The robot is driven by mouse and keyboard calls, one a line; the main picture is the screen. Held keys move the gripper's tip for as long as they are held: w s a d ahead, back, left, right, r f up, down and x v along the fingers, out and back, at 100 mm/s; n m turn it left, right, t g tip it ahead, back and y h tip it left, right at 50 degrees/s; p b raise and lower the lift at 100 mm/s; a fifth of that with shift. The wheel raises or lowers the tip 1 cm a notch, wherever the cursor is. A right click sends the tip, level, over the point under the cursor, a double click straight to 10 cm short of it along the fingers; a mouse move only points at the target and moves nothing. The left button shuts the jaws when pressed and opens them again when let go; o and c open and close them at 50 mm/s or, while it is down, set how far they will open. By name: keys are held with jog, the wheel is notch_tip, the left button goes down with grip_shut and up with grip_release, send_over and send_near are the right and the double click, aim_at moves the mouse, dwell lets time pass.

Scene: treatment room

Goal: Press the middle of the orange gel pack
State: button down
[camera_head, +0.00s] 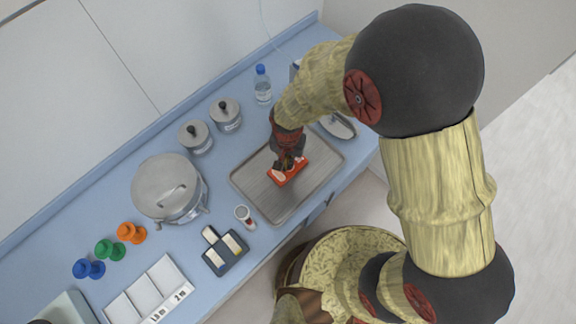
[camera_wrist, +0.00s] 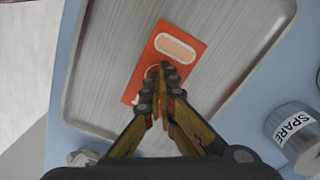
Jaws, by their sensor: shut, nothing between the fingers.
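The orange gel pack (camera_head: 289,171) lies flat on a grey tray (camera_head: 256,183) on the blue counter. In the wrist view the pack (camera_wrist: 180,68) is orange-red with a pale rounded label near its far end. My gripper (camera_head: 287,164) is shut and empty, pointing down over the pack. In the wrist view the fingertips (camera_wrist: 163,72) appear in front of the middle of the pack and hide part of it. I cannot tell whether they touch it.
A jar marked SPARE (camera_wrist: 296,135) stands beside the tray. A steel pot (camera_head: 168,188), lidded jars (camera_head: 226,115), a bottle (camera_head: 262,85), a small cup (camera_head: 245,216) and a dark block (camera_head: 226,254) stand around on the counter. The tray around the pack is clear.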

aim_at(293, 175)
jog(key=shift+s+d+f, duration=0.1)
jog(key=shift+s+f, duration=0.05)
jog(key=shift+f, duration=0.05)
jog(key=shift+r+p, duration=2.6)
jog(key=shift+r, duration=1.05)
jog(key=shift+s+d+f+n+g+h, duration=0.15)
jog(key=shift+s+d+n+g, duration=0.1)
jog(key=shift+s+d+n, duration=0.3)
jog(key=shift+s+d+n+g+h, duration=0.15)
jog(key=shift+s+d+n+g, duration=0.15)
jog(key=shift+s+n, duration=0.35)
jog(key=s+d+r+t+b, duration=0.2)
jog(key=d+r+b, duration=0.4)
jog(key=d+r, duration=0.4)
jog(key=s+d+r+t+b, duration=0.2)
jog(key=d+r+t+b, duration=0.2)
jog(key=d+r, duration=0.7)
jog(key=shift+s+r+t+b, duration=0.2)
jog(key=shift+s+t+b, duration=0.2)
jog(key=shift+b, duration=0.45)
